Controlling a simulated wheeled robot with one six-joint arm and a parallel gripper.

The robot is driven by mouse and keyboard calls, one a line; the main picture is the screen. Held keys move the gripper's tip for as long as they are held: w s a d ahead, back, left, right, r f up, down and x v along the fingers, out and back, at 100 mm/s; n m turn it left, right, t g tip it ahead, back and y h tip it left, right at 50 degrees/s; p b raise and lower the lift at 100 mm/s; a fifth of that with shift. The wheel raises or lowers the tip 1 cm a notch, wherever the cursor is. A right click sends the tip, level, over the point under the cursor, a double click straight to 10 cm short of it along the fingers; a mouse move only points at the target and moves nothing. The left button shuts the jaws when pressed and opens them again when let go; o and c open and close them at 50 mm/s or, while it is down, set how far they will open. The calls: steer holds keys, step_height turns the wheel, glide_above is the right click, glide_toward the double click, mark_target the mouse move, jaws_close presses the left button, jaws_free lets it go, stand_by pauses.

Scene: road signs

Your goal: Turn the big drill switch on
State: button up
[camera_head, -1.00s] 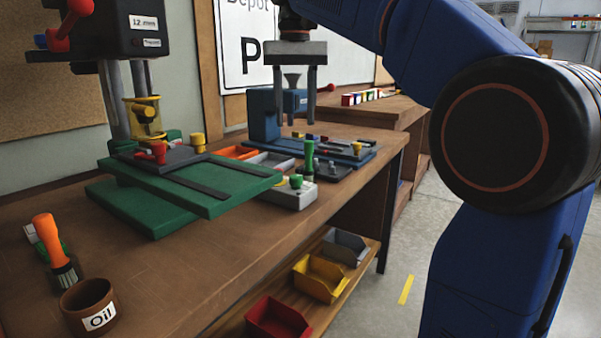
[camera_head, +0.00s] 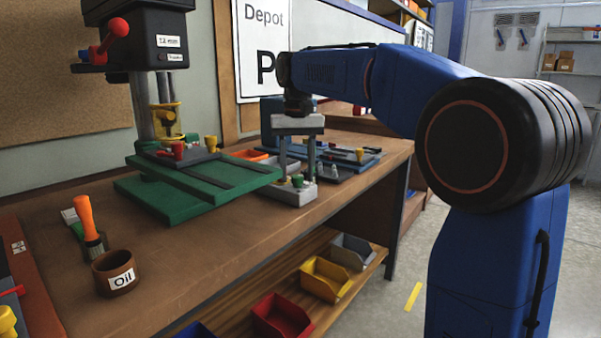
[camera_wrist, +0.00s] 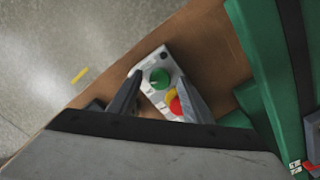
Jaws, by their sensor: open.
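The switch box (camera_head: 293,195), pale grey with coloured controls on top, stands near the bench's front edge beside the green drill base (camera_head: 160,200). In the wrist view the box (camera_wrist: 146,86) shows a green round knob (camera_wrist: 160,77) and a red and yellow control (camera_wrist: 174,103). The big drill (camera_head: 160,40), with a dark head and red handle, stands above the green base. My gripper (camera_head: 297,171) points down over the box, open and empty. In the wrist view its fingers (camera_wrist: 157,82) stand on either side of the green knob; contact cannot be told.
A brown oil pot (camera_head: 116,272) and an orange-handled brush (camera_head: 86,220) stand at the bench's front left. A blue tool base (camera_head: 345,165) lies behind my gripper. Yellow (camera_head: 326,280) and red (camera_head: 282,317) bins sit on the shelf below. Floor to the right is clear.

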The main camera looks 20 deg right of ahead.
steer(key=shift+c, duration=0.3)
steer(key=c, duration=1)
steer(key=shift+n, duration=0.4)
steer(key=n, duration=1.1)
steer(key=o, duration=1.1)
steer(key=shift+c, duration=0.2)
